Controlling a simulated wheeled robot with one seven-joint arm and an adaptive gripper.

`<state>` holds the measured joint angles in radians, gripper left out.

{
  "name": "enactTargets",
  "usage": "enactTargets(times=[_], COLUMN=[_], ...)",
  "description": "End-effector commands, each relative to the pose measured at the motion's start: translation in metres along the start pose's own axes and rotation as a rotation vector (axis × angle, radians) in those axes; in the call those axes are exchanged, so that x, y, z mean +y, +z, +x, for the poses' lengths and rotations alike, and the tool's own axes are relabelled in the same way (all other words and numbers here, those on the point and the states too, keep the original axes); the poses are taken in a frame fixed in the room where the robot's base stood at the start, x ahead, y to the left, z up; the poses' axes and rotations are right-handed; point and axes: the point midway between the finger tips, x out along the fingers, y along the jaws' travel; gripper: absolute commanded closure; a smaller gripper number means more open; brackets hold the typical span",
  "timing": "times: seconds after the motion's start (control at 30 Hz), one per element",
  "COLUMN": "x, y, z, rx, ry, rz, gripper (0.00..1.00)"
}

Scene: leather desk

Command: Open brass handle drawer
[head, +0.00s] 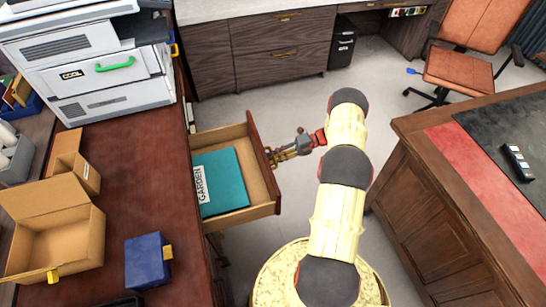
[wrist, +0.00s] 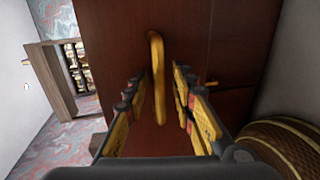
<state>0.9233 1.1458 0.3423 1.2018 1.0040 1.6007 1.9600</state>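The drawer (head: 262,160) stands pulled out from the dark red wooden desk, with its inside showing. A teal book marked GARDEN (head: 222,180) lies in it. In the wrist view the drawer's dark red front (wrist: 110,40) fills the middle, with the upright brass handle (wrist: 157,70) on it. My gripper (head: 280,154) is at the outer face of the drawer front. In the wrist view my gripper (wrist: 162,105) has its fingers apart, one on each side of the handle, with gaps between. The handle's contact with the fingers does not show in the head view.
The desk top (head: 120,200) holds a printer (head: 85,60), an open cardboard box (head: 60,240) and a blue box (head: 147,262). Another desk (head: 440,190) stands at the right. An orange chair (head: 465,70) is at the back right. Clear floor lies behind the drawer.

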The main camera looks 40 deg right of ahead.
Motion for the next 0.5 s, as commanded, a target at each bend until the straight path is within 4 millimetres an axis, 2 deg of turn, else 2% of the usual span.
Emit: enactTargets(times=[0.17,0.27,0.5], x=[0.000,0.000,-0.001], y=[0.000,0.001,0.001], z=[-0.002,-0.011,-0.056], rx=[-0.001,-0.002,-0.004], ry=[0.000,0.001,-0.001], rz=[-0.001,-0.002,-0.002], gripper=[0.74,0.74,0.74])
